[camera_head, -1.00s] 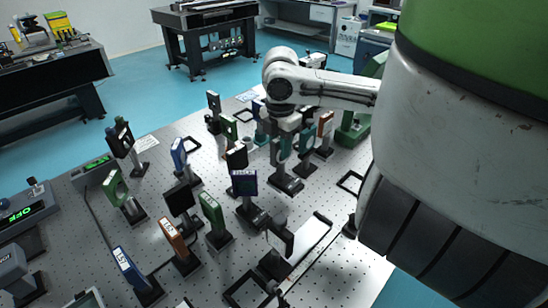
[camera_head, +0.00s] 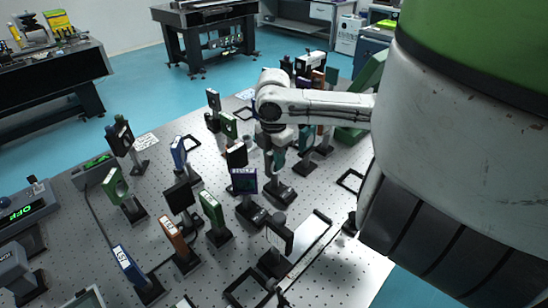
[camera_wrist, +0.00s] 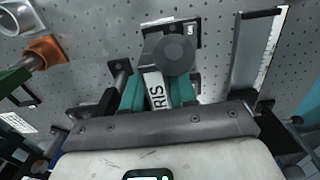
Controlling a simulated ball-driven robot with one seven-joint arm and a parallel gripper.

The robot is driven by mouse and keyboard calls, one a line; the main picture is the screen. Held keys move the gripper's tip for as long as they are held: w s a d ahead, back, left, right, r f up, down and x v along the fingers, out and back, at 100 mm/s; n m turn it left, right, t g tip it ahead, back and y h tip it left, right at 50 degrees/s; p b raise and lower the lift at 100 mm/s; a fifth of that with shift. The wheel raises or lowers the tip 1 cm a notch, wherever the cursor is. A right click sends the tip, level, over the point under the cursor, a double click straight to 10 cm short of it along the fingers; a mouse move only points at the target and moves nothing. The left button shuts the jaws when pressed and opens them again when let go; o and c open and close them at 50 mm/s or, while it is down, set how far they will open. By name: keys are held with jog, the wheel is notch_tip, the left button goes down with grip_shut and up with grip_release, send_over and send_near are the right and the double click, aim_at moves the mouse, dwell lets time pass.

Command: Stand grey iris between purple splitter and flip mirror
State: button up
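My gripper (camera_head: 277,158) is shut on a thin upright mount, the iris, whose edge label (camera_wrist: 156,92) ends in "RIS" in the wrist view. Teal surfaces lie on both sides of the label. The iris's black base (camera_head: 280,192) shows below my gripper; I cannot tell if it touches the table. A dark purple-framed plate (camera_head: 244,181), likely the purple splitter, stands to the left of the iris. A black mount (camera_head: 280,237) stands in front; I cannot tell whether it is the flip mirror.
The perforated table (camera_head: 335,258) carries several upright mounts close together, with a green one (camera_head: 211,208) and an orange one (camera_head: 172,235) at the front left. A black-framed strip (camera_head: 312,235) lies front right. Some bare table shows right of the iris.

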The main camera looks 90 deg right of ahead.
jog(key=o, duration=0.4)
jog(key=shift+r, duration=0.1)
notch_tip(320, 180, up, 12)
jog(key=shift+r, duration=0.1)
dwell(0.4)
